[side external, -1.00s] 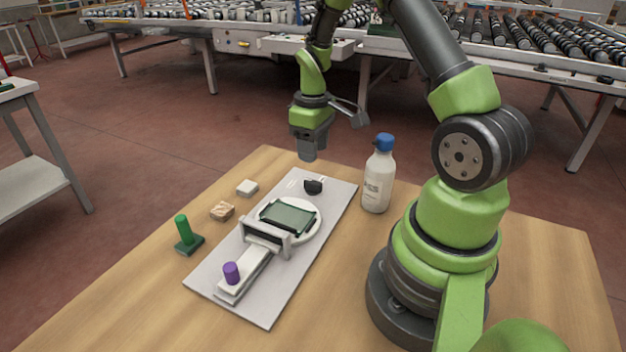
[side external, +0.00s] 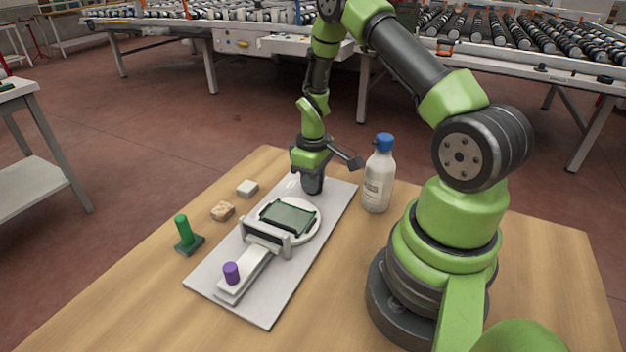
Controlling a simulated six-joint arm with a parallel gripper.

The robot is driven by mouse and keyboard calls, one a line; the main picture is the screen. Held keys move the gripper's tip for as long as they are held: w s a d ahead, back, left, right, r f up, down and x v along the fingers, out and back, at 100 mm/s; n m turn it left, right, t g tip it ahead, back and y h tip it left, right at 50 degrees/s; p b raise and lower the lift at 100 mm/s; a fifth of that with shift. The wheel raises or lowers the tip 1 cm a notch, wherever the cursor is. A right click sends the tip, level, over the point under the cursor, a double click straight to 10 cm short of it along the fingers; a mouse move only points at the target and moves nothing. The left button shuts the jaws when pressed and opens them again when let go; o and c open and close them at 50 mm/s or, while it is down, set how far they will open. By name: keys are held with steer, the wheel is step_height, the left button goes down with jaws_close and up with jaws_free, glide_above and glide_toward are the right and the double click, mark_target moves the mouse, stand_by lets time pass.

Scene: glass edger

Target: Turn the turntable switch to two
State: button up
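The grey base plate (side external: 222,280) lies on the wooden table and carries the white round turntable (side external: 316,230) with a dark glass piece (side external: 287,217) in a frame on top. My gripper (side external: 312,188) points down at the plate's far end, right where the black turntable switch stands. The gripper covers the switch, so the switch's setting is hidden. I cannot tell whether the fingers touch or hold the switch, or how far apart they are. A small white label on the plate shows just left of the gripper.
A white bottle with a blue cap (side external: 379,175) stands close right of the gripper. A grey bridge (side external: 266,236) and a slide with a purple knob (side external: 231,273) sit nearer on the plate.

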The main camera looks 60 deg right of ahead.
jaws_close()
steer(key=m, duration=0.4)
steer(key=shift+m, duration=0.4)
steer(key=m, duration=0.4)
steer(key=shift+m, duration=0.3)
steer(key=m, duration=0.4)
steer(key=shift+m, duration=2.3)
steer(key=shift+a, duration=0.1)
steer(key=o, duration=0.6)
jaws_free()
